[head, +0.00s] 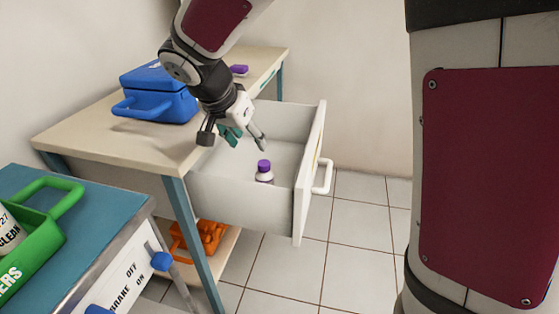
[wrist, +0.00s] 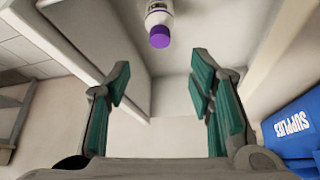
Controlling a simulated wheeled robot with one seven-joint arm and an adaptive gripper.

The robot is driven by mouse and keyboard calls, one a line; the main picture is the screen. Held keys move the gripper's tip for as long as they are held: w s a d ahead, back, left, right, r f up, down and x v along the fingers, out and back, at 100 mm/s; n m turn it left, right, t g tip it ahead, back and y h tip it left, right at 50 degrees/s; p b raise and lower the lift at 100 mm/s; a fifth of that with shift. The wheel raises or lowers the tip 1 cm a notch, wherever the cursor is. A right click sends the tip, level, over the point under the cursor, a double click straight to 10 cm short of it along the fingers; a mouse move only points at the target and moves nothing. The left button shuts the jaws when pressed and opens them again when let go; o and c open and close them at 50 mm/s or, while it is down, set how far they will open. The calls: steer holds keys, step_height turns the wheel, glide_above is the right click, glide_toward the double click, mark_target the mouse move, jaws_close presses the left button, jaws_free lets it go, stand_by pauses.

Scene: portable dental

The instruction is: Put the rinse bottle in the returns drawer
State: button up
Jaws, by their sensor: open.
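The rinse bottle, white with a purple cap (head: 264,172), stands upright inside the open drawer (head: 238,203), near its front panel. The drawer's side wall hides the bottle's lower part in the head view. The bottle also shows at the top of the wrist view (wrist: 159,22), beyond my fingertips and apart from them. My gripper (head: 246,136) is above the drawer, open and empty, with green pads on its fingers. In the wrist view the gripper (wrist: 160,85) has a wide gap between its pads.
A blue case (head: 158,95) and a small purple object (head: 239,70) are on the tabletop (head: 95,128). An orange item (head: 200,240) sits on the lower shelf. A cart (head: 95,225) with a green carrier (head: 38,238) stands at the front left. Tiled floor is clear right of the drawer.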

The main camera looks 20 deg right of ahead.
steer(key=s+d+r+n+g+y, duration=0.1)
steer(key=s+d+r+n, duration=0.1)
steer(key=s, duration=0.7)
steer(key=s+d+r+n+g, duration=0.1)
steer(key=s+d+n, duration=0.15)
steer(key=s, duration=0.55)
steer(key=s+d+r+n+g+y, duration=0.1)
steer(key=s+d+r, duration=0.15)
steer(key=s, duration=0.65)
steer(key=s+a+f+n+y, duration=0.2)
steer(key=s+f+n, duration=0.1)
steer(key=s, duration=0.8)
steer(key=shift+a+f+n+g, duration=0.15)
steer(key=shift+n+g, duration=0.25)
steer(key=shift+n, duration=0.15)
step_height(320, 180, up, 31)
steer(key=t+p, duration=0.4)
steer(key=p, duration=2.4)
steer(key=shift+d+f+p, duration=0.2)
steer(key=shift+d+p, duration=0.05)
steer(key=shift+p, duration=0.15)
steer(key=shift+c, duration=0.6)
